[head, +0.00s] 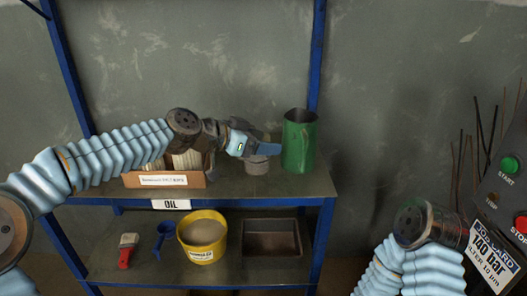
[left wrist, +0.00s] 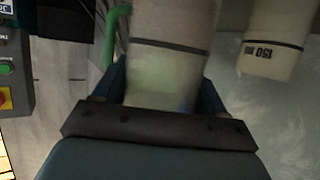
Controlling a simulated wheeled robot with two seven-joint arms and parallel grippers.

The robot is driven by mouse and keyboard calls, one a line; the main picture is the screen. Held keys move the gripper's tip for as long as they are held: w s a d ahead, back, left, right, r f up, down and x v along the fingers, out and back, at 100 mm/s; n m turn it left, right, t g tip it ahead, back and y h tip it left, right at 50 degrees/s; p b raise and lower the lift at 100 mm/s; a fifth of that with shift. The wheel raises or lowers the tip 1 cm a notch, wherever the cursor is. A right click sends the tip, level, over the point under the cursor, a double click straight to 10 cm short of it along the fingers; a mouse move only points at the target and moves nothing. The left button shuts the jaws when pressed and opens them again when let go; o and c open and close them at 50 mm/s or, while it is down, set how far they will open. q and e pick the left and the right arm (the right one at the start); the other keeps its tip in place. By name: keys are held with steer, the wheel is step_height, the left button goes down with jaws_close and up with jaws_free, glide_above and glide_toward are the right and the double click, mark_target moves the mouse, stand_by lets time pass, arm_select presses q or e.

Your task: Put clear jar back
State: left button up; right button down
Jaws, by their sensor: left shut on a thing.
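My left gripper (head: 262,148) is shut on the clear jar (left wrist: 165,65), which looks cloudy and greyish with a dark band around it. In the head view the jar (head: 257,166) shows only as a small grey part below the fingers, over the upper shelf board (head: 290,185). It is between the cardboard box and the green jug; I cannot tell whether it touches the board. The fingers hide much of it. In the left wrist view the fingers (left wrist: 160,105) grip both its sides. My right arm is at the lower right; its gripper is out of view.
A green jug (head: 299,142) stands close right of the gripper. A cardboard box (head: 165,180) is left. Below are a yellow bucket (head: 202,238), metal tray (head: 271,240), red-handled brush (head: 127,250) and blue scoop (head: 165,236). A control panel (head: 505,200) stands at right.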

arm_select(q)
steer(key=shift+w+d+f, duration=0.15)
steer(key=shift+f, duration=0.05)
steer(key=shift+w+d+f, duration=0.1)
steer(key=shift+w+f, duration=0.1)
steer(key=shift+f, duration=1.6)
steer(key=shift+f, duration=0.1)
steer(key=o, duration=1.3)
steer(key=shift+c, duration=0.2)
steer(key=shift+r, duration=0.2)
steer(key=b+v, duration=0.3)
steer(key=v, duration=0.9)
